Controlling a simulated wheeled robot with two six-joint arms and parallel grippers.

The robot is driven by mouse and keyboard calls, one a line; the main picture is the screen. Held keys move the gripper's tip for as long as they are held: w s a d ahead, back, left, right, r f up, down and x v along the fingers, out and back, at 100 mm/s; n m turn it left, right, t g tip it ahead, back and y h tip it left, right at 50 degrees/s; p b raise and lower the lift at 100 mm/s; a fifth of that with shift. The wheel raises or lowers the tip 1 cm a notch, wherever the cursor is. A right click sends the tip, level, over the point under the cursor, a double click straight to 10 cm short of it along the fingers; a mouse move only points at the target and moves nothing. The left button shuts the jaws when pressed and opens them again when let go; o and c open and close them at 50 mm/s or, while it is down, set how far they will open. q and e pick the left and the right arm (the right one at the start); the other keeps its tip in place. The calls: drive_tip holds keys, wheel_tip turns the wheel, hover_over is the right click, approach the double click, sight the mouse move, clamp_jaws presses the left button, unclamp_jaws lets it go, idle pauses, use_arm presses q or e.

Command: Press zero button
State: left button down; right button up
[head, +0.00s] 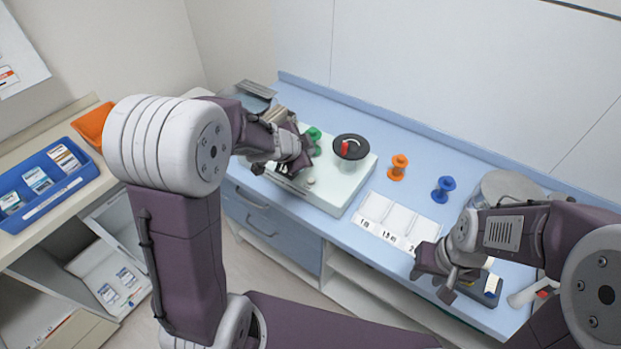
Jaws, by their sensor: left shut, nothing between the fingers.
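A pale green box-shaped device (335,195) stands on the blue counter. On its top are a black round plate (351,141) with a red piece (345,147), a green knob (314,134) and a small round grey button (310,181) near the front edge. No label saying zero is readable. My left gripper (283,170) is shut and empty, low over the left part of the device, left of the small button. I cannot tell whether it touches the device; it hides part of the top. My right gripper (436,284) is at the counter's front right; its jaw opening is unclear.
An orange spool-like piece (398,167) and a blue one (443,189) stand right of the device. A white numbered tray (392,221) lies in front of them. A dark box (487,287) is beside my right gripper. A blue bin (45,184) with packets is at left.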

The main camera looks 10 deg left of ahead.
use_arm(q)
drive_tip(key=b, duration=0.8)
hover_over(309, 183)
wheel_tip(309, 183, down, 8)
drive_tip(key=shift+f+b, duration=0.35)
drive_tip(key=shift+b, duration=0.05)
drive_tip(key=shift+f, duration=0.1)
idle(1.1)
drive_tip(key=shift+f+b, duration=0.3)
drive_tip(key=shift+f+b, duration=0.4)
drive_tip(key=shift+f, duration=0.05)
idle(0.5)
idle(0.3)
drive_tip(key=shift+r+p, duration=0.9)
drive_tip(key=shift+p, duration=0.1)
